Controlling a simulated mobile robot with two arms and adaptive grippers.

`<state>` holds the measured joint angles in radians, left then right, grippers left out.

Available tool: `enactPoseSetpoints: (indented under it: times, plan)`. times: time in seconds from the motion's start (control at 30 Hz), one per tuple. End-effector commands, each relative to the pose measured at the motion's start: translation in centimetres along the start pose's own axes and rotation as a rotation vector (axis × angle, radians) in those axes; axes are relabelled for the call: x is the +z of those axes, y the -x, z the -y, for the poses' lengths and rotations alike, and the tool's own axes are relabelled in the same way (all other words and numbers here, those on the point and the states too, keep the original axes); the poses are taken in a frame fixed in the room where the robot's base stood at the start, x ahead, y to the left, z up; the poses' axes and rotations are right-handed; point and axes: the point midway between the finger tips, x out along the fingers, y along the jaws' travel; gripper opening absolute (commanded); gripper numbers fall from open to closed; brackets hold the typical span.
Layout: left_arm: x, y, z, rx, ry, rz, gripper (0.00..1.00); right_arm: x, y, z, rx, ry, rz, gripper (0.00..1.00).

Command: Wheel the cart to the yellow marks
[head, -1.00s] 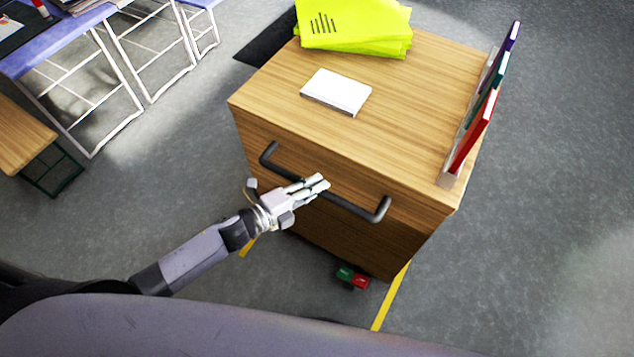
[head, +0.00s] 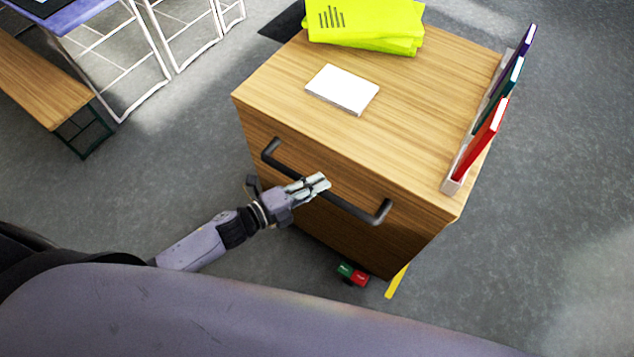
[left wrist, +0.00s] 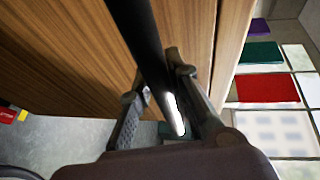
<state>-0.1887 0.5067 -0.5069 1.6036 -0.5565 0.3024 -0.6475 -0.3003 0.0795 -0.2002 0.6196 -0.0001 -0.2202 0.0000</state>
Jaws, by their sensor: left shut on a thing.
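The wooden cart (head: 350,205) stands in front of me with a dark bar handle (head: 365,212) across its near face. My left gripper (head: 318,184) is shut on the middle of the handle; in the left wrist view the handle (left wrist: 138,40) passes between both fingers (left wrist: 158,85). A yellow floor mark (head: 397,283) shows at the cart's lower right near corner; the rest of it is hidden. My right gripper is not in view.
The cart carries yellow-green bags (head: 365,25), a white box (head: 342,90) and upright folders (head: 482,138). A red and green pedal (head: 352,274) shows under it. A bench (head: 40,80) and a blue table (head: 80,16) stand left. The floor at right is clear.

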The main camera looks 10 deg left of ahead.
Motion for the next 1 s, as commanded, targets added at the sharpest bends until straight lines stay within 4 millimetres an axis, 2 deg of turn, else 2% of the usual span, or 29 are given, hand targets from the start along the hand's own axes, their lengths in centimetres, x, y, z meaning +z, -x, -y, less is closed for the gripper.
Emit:
enactPoseSetpoints:
  times: [0.67,0.7,1.0]
  plan:
    - [-0.10,0.37,-0.18,0.003,-0.003,0.002,0.00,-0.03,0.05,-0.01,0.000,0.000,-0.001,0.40]
    - [-0.10,0.37,-0.17,0.002,-0.003,0.002,0.20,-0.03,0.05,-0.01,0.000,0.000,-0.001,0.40]
    - [-0.11,0.34,-0.07,0.000,-0.001,0.001,0.38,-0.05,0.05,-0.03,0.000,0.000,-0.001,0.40]
